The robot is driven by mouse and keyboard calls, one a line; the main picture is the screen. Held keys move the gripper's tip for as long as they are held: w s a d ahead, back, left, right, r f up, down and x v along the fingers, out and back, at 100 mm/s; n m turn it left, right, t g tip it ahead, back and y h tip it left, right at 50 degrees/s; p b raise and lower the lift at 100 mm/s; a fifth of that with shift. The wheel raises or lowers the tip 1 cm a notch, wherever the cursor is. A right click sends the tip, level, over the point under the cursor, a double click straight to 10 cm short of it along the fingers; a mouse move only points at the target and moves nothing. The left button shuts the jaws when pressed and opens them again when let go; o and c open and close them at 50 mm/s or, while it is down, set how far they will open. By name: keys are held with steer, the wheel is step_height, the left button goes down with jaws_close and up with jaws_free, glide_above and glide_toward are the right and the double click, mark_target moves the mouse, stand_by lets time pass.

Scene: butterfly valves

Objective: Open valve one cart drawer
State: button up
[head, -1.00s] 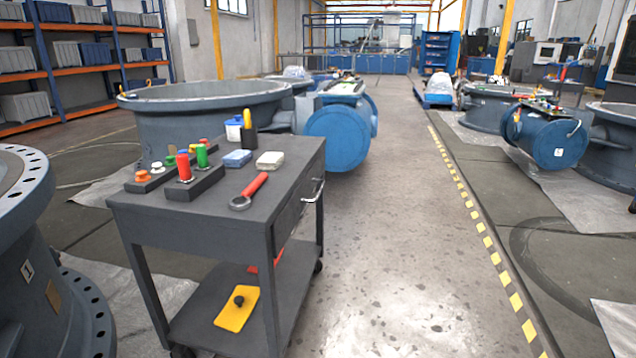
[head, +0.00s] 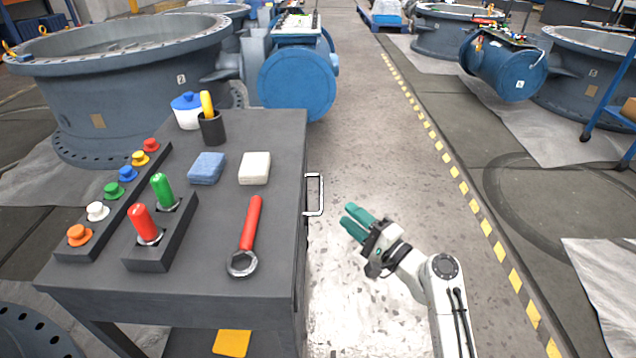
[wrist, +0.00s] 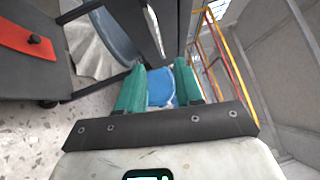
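The dark grey cart (head: 270,130) stands at the left in the head view. Its drawer handle (head: 316,195), a pale metal loop, sticks out from the cart's right side; the drawer front is seen edge-on and looks closed. My gripper (head: 350,219) has teal fingers and is to the right of the handle and a little nearer, apart from it. In the wrist view my gripper (wrist: 158,84) is open, with a clear gap between the fingers. The handle (wrist: 154,30) shows there above the fingers as a bright bar beside the dark cart side.
A large valve body (head: 130,90) stands behind. The aisle floor (head: 375,140) to the right is clear.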

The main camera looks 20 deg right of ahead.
mark_target(321, 192)
steer(key=b+x, duration=0.2)
steer(key=x, duration=0.8)
steer(key=shift+w+a, duration=0.1)
steer(key=shift+a, duration=0.1)
steer(key=shift+c, duration=0.3)
jaws_close()
